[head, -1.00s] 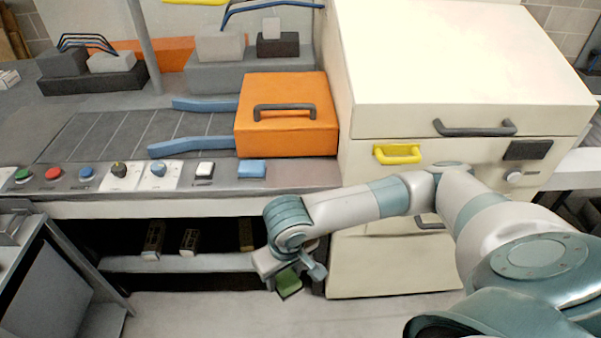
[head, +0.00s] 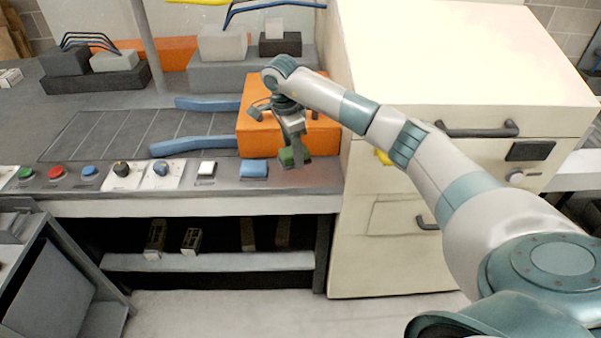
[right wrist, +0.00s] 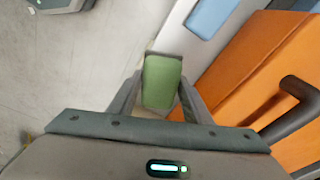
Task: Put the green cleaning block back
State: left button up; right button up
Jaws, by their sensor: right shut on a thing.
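The green cleaning block (head: 290,156) is held in my right gripper (head: 296,150), above the front edge of the bench near the orange box. In the right wrist view the block (right wrist: 162,82) sits between the two fingers of the gripper (right wrist: 160,92), which are shut on it. My left gripper is in neither view. The blue pad (head: 254,169) lies on the front strip of the bench, just left of the held block.
The orange box (head: 262,110) with a dark handle stands right behind my right gripper. A cream cabinet (head: 400,240) is to the right. Coloured buttons line the front strip (head: 225,182). A lower shelf (head: 215,263) holds several small blocks.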

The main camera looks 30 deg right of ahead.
jog(key=d+r+m, duration=0.1)
jog(key=w+d+m, duration=0.1)
jog(key=m, duration=0.1)
jog(key=w+d+r+m, duration=0.1)
jog(key=shift+d+r+g, duration=0.3)
jog(key=shift+r, duration=0.05)
jog(key=shift+s, duration=0.1)
notch_tip(320, 180, down, 5)
jog(key=shift+r+p, duration=0.2)
jog(key=shift+p, duration=0.8)
jog(key=shift+f, duration=0.25)
jog(key=shift+f, duration=0.1)
notch_tip(320, 180, down, 4)
jog(key=shift+r+p, duration=0.25)
jog(key=shift+p, duration=0.6)
jog(key=shift+f, duration=0.45)
